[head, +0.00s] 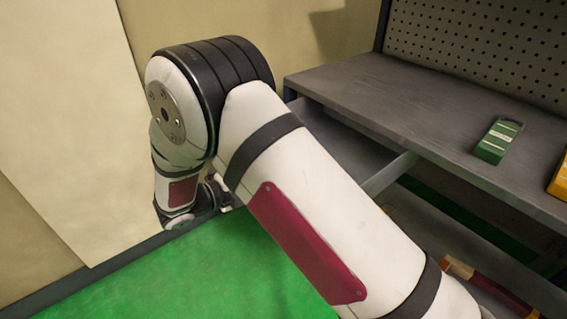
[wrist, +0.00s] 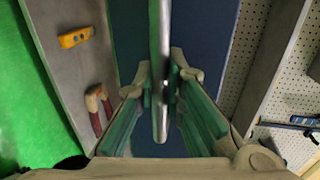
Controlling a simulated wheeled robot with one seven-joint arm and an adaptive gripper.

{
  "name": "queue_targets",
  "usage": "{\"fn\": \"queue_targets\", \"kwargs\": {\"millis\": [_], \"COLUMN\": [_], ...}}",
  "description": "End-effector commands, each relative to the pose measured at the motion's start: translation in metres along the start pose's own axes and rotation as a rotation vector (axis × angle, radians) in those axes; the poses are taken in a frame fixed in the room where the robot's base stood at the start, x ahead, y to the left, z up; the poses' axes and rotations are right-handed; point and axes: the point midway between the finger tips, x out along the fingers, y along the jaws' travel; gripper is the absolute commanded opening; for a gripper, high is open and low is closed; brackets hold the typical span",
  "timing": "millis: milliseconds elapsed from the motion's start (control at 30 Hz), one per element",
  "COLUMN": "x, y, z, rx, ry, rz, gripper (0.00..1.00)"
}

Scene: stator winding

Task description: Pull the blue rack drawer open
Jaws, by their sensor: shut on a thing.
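The drawer (head: 345,152) of the rack shows in the head view under the worktop, pulled out some way, with its grey inside visible. My arm covers part of it. In the wrist view, a pale metal bar (wrist: 163,40), which looks like the drawer's handle, runs upright between my fingers. Dark blue panels (wrist: 203,30) lie behind it. My gripper (wrist: 160,85) is shut on this bar, one green-padded finger on each side. In the head view my gripper is mostly hidden behind my wrist.
The grey worktop (head: 400,95) holds a green box (head: 498,140) and a yellow item (head: 560,178) at the right edge. A pegboard (head: 480,40) stands behind. A lower shelf holds red-handled tools (wrist: 98,108) and a yellow tool (wrist: 76,37). Green floor (head: 230,265) is clear; a wall (head: 60,130) stands left.

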Motion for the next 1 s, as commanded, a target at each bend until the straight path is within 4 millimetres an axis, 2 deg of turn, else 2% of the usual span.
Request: {"fn": "queue_targets", "kwargs": {"millis": [200, 500, 533, 600, 633, 1000], "x": [-0.011, -0.011, -0.011, -0.011, -0.011, -0.015], "y": [0.003, 0.003, 0.003, 0.003, 0.003, 0.003], "z": [0.000, 0.000, 0.000, 0.000, 0.000, 0.001], "rx": [-0.001, -0.001, -0.001, -0.001, -0.001, 0.000], "ry": [0.002, 0.001, 0.001, 0.001, 0.001, -0.001], "rz": [0.000, 0.001, 0.001, 0.001, 0.001, 0.001], "gripper": [0.00, 0.00, 0.12, 0.28, 0.31, 0.31]}}
